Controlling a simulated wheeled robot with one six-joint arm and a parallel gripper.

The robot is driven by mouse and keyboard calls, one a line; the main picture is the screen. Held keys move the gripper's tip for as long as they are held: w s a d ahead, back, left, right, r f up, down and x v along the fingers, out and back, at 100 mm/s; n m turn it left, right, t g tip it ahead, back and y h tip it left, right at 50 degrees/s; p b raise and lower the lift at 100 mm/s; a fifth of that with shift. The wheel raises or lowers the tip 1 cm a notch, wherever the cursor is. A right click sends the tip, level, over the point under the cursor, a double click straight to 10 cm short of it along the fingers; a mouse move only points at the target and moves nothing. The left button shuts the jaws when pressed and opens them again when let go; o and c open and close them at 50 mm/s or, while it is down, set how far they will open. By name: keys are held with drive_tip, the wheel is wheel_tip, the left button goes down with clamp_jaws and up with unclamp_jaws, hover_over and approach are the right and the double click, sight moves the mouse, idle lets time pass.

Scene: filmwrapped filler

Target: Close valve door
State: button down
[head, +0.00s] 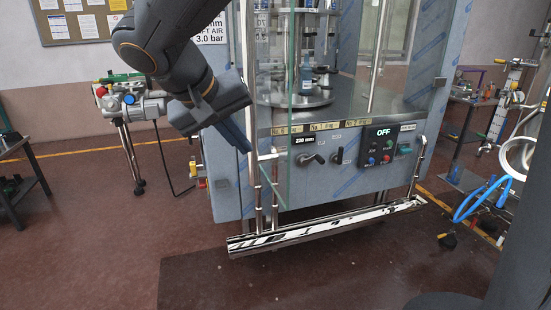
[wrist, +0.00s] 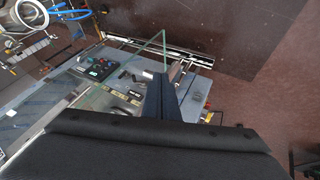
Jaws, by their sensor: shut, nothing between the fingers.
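The clear glass door (head: 283,110) of the filler cabinet stands swung out at an angle to the front, seen nearly edge-on. In the wrist view its green-edged pane (wrist: 150,50) shows just beyond my fingertips. My gripper (head: 246,147) is shut and empty, at the left of the door beside a metal post and bracket. In the wrist view my gripper (wrist: 160,78) points toward a bright metal fitting (wrist: 148,75) at its tip. I cannot tell whether the fingers touch the fitting or the glass.
The cabinet's control panel (head: 379,146) reads OFF, with a black handle (head: 311,159) to its left. A blue bottle (head: 306,78) stands on the turntable inside. A low rail (head: 330,225) runs along the front. Blue hoses (head: 478,198) lie at right. The floor in front is clear.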

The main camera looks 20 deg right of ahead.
drive_tip(key=p, duration=0.2)
approach(283, 171)
wheel_tip(283, 171, down, 4)
drive_tip(key=w+a, duration=0.2)
drive_tip(key=shift+s+d+r+p, duration=0.15)
drive_tip(key=shift+d+p, duration=0.3)
drive_tip(key=shift+d, duration=0.5)
drive_tip(key=shift+d+r+p, duration=0.1)
drive_tip(key=shift+d+p, duration=0.35)
drive_tip(key=shift+d, duration=0.55)
drive_tip(key=shift+d, duration=0.1)
